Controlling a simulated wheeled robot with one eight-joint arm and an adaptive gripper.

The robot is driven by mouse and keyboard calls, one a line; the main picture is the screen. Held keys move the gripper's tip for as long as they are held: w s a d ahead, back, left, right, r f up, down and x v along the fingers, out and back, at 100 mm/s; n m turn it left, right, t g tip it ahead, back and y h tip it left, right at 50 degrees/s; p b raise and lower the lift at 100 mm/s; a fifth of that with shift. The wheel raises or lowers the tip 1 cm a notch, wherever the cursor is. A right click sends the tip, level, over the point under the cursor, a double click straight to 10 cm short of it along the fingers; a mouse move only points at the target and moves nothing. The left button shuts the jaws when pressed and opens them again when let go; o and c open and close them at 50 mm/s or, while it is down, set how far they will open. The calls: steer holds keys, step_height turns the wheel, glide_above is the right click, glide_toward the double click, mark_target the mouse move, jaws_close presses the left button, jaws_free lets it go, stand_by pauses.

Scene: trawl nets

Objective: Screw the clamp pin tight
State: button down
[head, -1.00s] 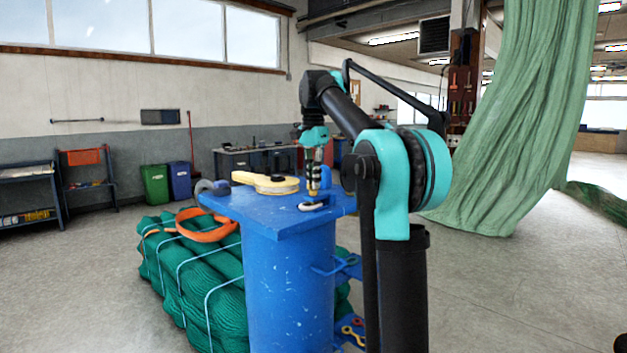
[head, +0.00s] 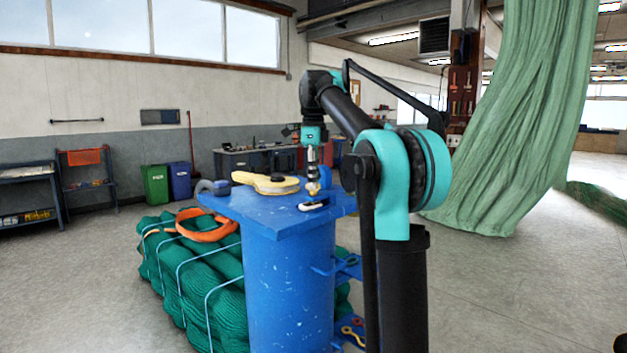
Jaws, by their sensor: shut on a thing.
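My gripper (head: 313,180) points straight down over the right part of the blue stand's top (head: 265,218). Its fingers are closed around a small yellowish piece, which looks like the head of the clamp pin (head: 313,190). The pin is mostly hidden by the fingers and too small to see its thread. Just below the fingertips, a small dark and white fitting (head: 314,205), perhaps the clamp, lies on the stand's top. I cannot tell how deep the pin sits in it.
A cream-yellow tool (head: 265,183) and a grey roll (head: 213,187) lie on the stand's top, left of my gripper. Green net bundles (head: 195,270) with an orange strap (head: 205,226) lie beside the stand. A green net (head: 515,130) hangs at right. Open floor lies at left.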

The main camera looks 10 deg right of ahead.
steer(key=m, duration=0.5)
steer(key=shift+m, duration=0.4)
stand_by(0.4)
steer(key=c, duration=1.6)
jaws_free()
steer(key=shift+r, duration=5.95)
